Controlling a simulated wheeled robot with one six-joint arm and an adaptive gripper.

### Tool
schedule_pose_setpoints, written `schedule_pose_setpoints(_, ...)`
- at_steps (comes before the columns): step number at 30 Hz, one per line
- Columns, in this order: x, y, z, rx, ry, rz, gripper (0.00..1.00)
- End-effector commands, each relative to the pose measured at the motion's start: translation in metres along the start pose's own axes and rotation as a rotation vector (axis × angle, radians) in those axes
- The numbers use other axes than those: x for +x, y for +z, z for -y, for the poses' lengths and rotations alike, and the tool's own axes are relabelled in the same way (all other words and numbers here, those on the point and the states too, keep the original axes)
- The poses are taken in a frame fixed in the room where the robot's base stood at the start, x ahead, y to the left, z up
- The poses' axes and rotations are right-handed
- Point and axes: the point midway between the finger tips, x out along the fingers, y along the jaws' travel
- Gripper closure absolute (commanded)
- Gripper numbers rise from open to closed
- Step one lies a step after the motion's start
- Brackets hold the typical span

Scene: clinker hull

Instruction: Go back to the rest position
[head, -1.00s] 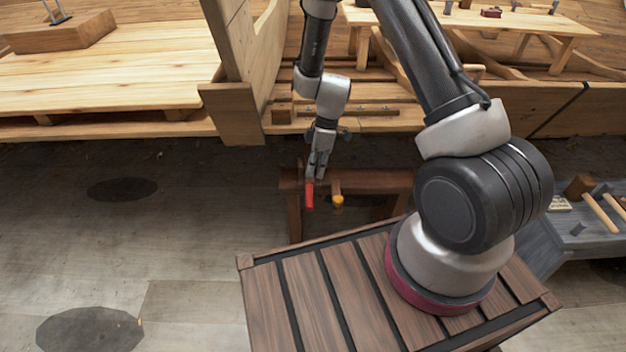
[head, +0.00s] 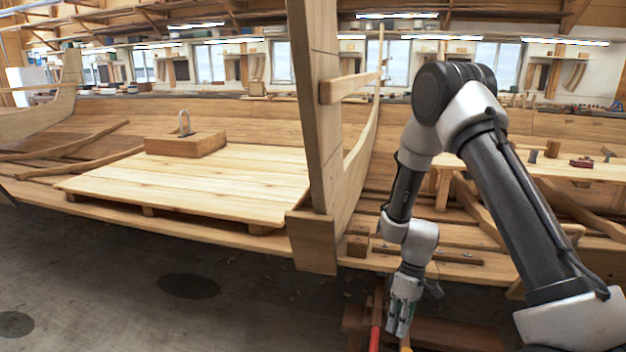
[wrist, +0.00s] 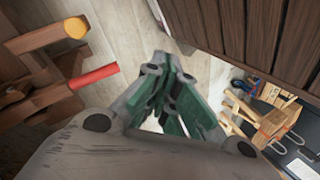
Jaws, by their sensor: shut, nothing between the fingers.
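My gripper (head: 397,322) hangs down at the end of my arm, low in the head view and right of the middle. In the wrist view its green-padded fingers (wrist: 168,92) are closed together with nothing between them. A red handle (wrist: 93,77) lies to the left of the fingers in the wrist view, apart from them. It also shows beside the fingers at the bottom of the head view (head: 375,338). A wooden handle with a yellow end (wrist: 72,29) is further up and left in the wrist view.
A reddish-brown wooden stand (head: 460,335) is low, beside my gripper. A light plank platform (head: 200,185) carries a wooden block (head: 186,144) with a metal shackle. A tall wooden post (head: 318,130) rises left of my arm. Tools (wrist: 265,120) lie at the right of the wrist view.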

Motion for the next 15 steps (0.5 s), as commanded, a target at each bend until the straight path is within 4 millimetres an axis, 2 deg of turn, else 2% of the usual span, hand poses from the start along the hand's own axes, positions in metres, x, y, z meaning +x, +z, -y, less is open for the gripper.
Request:
schedule_pose_setpoints(3,-0.035,0.023,0.018,0.158,0.007,0.032,1.0)
schedule_pose_setpoints(11,-0.123,0.073,0.054,0.43,0.086,0.021,1.0)
schedule_pose_setpoints(15,-0.176,0.111,0.077,0.563,0.16,-0.033,1.0)
